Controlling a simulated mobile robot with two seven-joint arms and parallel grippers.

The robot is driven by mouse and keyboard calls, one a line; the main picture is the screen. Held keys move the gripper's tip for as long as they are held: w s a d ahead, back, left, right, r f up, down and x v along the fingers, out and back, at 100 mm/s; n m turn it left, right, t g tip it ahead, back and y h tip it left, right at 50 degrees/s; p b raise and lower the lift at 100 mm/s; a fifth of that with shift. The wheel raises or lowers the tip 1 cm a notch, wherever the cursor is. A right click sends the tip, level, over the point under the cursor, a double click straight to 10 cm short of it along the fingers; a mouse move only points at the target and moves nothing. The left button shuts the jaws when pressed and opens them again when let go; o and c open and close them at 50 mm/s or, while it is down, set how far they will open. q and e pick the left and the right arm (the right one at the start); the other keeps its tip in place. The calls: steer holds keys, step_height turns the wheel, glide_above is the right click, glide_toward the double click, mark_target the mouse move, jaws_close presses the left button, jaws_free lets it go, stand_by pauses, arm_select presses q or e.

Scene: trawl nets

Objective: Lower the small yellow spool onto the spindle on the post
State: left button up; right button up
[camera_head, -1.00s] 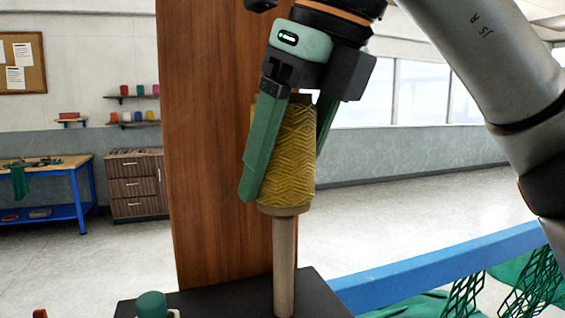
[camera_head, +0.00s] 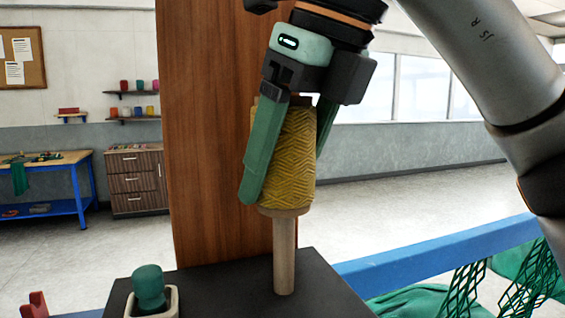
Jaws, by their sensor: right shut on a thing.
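The small yellow spool (camera_head: 292,165) is upright in my right gripper (camera_head: 285,172), whose green fingers are shut on its sides. The spool's lower rim is at the top of the visible part of the wooden spindle (camera_head: 284,258). The spindle stands upright on a dark shelf (camera_head: 235,283) in front of the brown wooden post (camera_head: 215,140). Whether the spindle's tip is inside the spool cannot be seen. My left gripper is not in view.
A green object in a pale holder (camera_head: 149,290) stands on the shelf left of the spindle. A blue rail (camera_head: 430,252) with green netting (camera_head: 480,290) runs at the right. A workbench (camera_head: 45,175) and drawers (camera_head: 137,180) are far back left.

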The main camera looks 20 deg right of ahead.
mark_target(283, 288)
steer(key=shift+f+b, duration=3.5)
steer(key=shift+f, duration=0.95)
steer(key=o, duration=1.4)
steer(key=p+v, duration=0.4)
steer(key=v, duration=0.8)
steer(key=shift+s+d+r+p, duration=0.15)
steer(key=shift+r+p, duration=0.1)
steer(key=shift+p, duration=0.15)
steer(key=shift+f, duration=0.1)
